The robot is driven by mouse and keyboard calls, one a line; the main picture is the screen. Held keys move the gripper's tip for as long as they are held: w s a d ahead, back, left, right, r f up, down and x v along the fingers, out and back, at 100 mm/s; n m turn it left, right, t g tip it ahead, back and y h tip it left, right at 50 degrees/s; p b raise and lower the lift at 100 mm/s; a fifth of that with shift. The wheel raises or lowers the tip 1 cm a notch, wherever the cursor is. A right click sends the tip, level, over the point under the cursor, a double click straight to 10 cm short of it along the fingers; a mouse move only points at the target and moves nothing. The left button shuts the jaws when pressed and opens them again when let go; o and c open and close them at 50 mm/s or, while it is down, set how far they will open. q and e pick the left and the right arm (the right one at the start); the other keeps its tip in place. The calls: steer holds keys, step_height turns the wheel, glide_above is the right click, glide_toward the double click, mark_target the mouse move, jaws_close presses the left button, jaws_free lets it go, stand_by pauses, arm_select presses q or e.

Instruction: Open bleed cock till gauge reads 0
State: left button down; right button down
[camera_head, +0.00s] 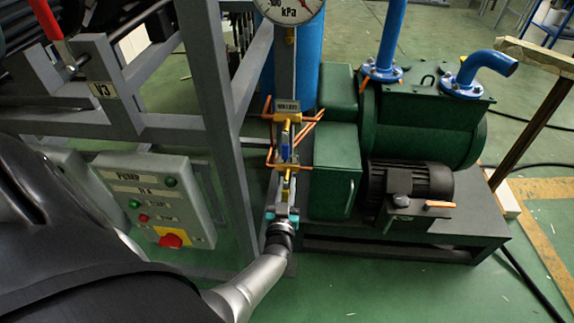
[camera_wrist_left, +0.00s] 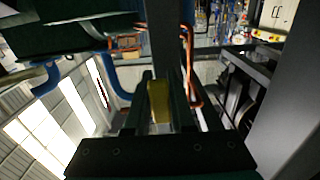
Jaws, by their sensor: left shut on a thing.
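The gauge (camera_head: 287,10) is cut off by the top edge in the head view; its lower face shows "kPa", and I cannot read its value. Below it, a grey post carries a small label (camera_head: 287,105) and brass fittings with yellow handles. The upper yellow handle (camera_head: 285,132) is free. My left gripper (camera_head: 284,206) reaches up from below to the lower brass fitting. In the left wrist view a yellow handle (camera_wrist_left: 158,100), apparently the bleed cock's, sits between my gripper's dark fingers, shut on it. My right gripper is out of view.
A pump control box (camera_head: 155,198) with a red switch is left of the post. A grey frame (camera_head: 220,110) stands between them. A green vacuum pump (camera_head: 425,125) with blue pipes and a black motor (camera_head: 410,182) is at the right. Copper tubes (camera_head: 308,130) run close to the fittings.

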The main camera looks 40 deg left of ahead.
arm_select(q)
steer(key=c, duration=0.8)
jaws_free()
steer(key=shift+o, duration=0.2)
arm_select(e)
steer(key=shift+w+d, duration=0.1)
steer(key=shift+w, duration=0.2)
arm_select(q)
steer(key=shift+s, duration=0.25)
steer(key=p+v, duration=0.2)
steer(key=v, duration=0.4)
steer(key=shift+s+d, duration=0.25)
steer(key=shift+d, duration=0.05)
steer(key=p, duration=0.1)
glide_toward(285, 197)
steer(key=shift+v, duration=0.85)
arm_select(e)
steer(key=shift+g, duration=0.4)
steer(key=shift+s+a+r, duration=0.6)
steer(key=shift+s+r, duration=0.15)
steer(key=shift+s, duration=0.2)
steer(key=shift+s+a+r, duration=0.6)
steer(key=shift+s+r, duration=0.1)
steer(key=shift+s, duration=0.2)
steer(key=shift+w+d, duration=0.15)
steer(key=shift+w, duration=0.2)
